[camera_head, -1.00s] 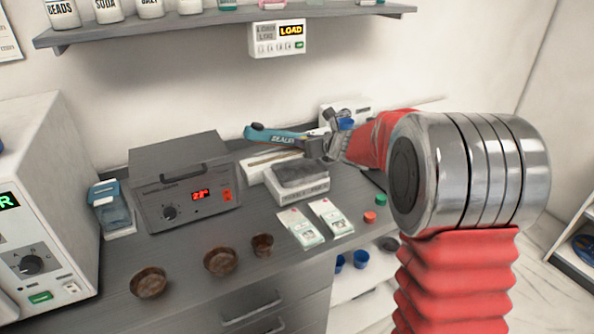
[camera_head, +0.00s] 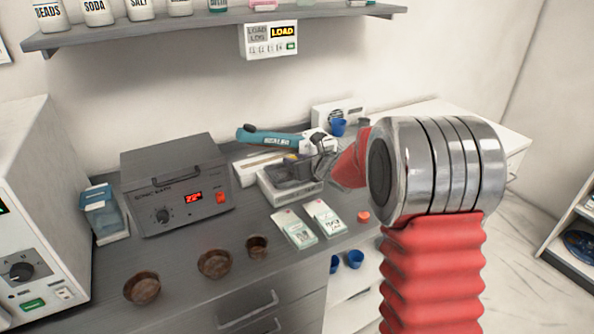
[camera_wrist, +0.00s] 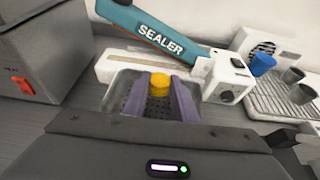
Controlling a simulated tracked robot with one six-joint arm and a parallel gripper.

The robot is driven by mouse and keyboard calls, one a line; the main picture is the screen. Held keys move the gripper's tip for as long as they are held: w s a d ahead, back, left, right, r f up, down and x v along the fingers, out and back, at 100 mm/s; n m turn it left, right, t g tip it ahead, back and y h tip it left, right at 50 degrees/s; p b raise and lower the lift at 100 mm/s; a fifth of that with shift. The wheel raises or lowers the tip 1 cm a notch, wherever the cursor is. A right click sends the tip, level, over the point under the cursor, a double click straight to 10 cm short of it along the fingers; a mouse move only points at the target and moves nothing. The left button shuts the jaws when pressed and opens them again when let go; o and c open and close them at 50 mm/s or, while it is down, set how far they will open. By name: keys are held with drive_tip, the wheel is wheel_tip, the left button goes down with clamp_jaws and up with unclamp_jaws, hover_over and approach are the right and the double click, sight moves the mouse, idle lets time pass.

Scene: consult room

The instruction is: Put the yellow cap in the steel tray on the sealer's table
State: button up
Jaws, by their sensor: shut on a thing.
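The yellow cap (camera_wrist: 160,82) is between the two purple fingers of my gripper (camera_wrist: 160,93) in the wrist view, and my gripper is shut on it. The steel tray (camera_wrist: 112,100), grey with a perforated floor, lies beneath and around the cap and fingers in that view. I cannot tell whether the cap touches its floor. In the head view the tray (camera_head: 283,182) sits on a white box in front of the sealer, with my gripper (camera_head: 322,166) at its right end. The cap cannot be made out there. The sealer (camera_head: 272,137) has a teal arm reading SEALER.
A grey sonic bath (camera_head: 175,185) stands left of the tray. Two packets (camera_head: 310,222) and a red cap (camera_head: 363,217) lie in front. Several brown bowls (camera_head: 214,264) line the table's front. A blue cup (camera_wrist: 262,64) stands on a rack at right. A shelf (camera_head: 210,22) hangs above.

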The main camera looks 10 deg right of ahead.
drive_tip(key=shift+f, duration=1.85)
drive_tip(key=shift+f, duration=0.1)
drive_tip(key=o, duration=1.1)
drive_tip(key=shift+s+d+r, duration=0.2)
drive_tip(key=shift+s+r, duration=0.15)
drive_tip(key=v, duration=1.1)
drive_tip(key=shift+s, duration=0.15)
